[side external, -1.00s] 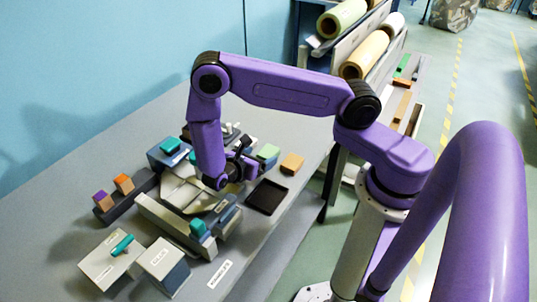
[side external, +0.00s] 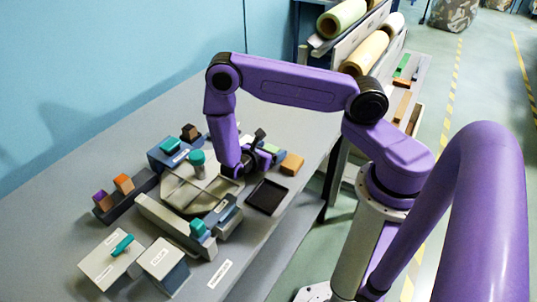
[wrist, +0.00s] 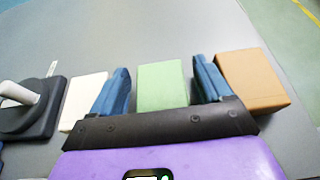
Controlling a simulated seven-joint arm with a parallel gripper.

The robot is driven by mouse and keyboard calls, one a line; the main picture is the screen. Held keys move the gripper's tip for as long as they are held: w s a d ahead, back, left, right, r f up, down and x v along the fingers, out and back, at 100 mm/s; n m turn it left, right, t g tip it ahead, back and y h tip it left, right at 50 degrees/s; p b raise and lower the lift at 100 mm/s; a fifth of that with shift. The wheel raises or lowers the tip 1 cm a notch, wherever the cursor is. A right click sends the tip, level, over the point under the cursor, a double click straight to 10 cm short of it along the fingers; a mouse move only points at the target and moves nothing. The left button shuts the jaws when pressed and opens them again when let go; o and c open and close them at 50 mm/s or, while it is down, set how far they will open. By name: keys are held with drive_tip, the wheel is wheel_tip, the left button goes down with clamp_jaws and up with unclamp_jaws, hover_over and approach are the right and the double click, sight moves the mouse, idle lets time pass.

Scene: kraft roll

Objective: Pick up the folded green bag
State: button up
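The folded green bag (wrist: 162,86) is a small pale green block in the middle of the wrist view. In the wrist view my gripper (wrist: 160,68) is open, with one blue finger on each side of the green bag. Gaps show between the fingers and the bag. I cannot tell how far the fingertips are above the table.
A brown block (wrist: 252,80) stands close outside the right finger, and a cream block (wrist: 85,100) close outside the left one. A dark base with a white handle (wrist: 28,105) is further left. In the side view a black tray (side external: 267,197) lies in front.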

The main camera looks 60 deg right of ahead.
drive_tip(key=c, duration=0.8)
drive_tip(key=shift+r, duration=0.15)
